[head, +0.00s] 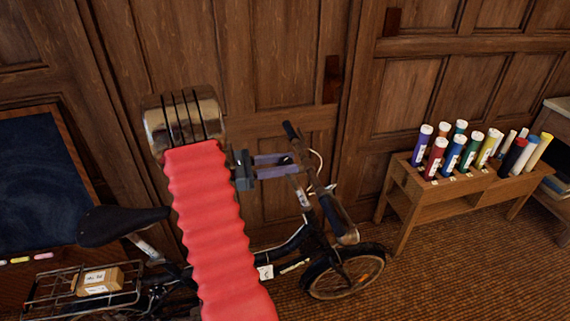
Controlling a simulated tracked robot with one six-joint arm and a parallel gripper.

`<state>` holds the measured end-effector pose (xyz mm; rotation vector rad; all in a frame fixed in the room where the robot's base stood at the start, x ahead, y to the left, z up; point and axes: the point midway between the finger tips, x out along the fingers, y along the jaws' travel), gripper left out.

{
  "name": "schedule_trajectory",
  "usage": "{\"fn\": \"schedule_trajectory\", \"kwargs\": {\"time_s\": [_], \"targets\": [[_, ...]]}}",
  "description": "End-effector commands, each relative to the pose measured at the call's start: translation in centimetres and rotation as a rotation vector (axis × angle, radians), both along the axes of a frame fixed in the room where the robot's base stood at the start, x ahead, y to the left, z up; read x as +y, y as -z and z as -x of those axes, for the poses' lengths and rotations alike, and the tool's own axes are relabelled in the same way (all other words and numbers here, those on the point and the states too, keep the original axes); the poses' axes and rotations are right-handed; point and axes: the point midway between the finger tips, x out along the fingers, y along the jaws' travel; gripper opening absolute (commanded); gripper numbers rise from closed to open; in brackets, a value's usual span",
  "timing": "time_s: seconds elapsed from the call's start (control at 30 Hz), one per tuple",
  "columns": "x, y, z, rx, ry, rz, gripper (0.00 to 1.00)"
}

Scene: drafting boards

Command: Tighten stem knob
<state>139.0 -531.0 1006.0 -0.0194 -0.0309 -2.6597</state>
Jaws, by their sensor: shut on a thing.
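A black bicycle stands in front of the panelled wall. Its handlebar stem (302,192), with a pale label, rises above the front wheel (344,273). My gripper (291,163) reaches in from the left at the top of the stem, its two lavender fingers one above the other. It is shut on a small dark piece (285,161) between the fingers, which looks like the stem knob. The knob is mostly hidden by the fingers, and its threads cannot be seen.
Handlebar grips (291,131) and cables surround my gripper. The saddle (122,221) and a rear rack with a cardboard box (100,281) are at left. A wooden stand (424,192) with several coloured tubes is at right. A dark board (40,190) leans far left.

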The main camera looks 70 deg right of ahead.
Motion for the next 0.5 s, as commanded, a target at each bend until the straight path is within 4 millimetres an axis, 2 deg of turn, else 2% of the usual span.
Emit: {"fn": "schedule_trajectory", "kwargs": {"time_s": [0.5], "targets": [[-0.19,-0.03,-0.08,-0.064,0.340,0.111,0.12]]}}
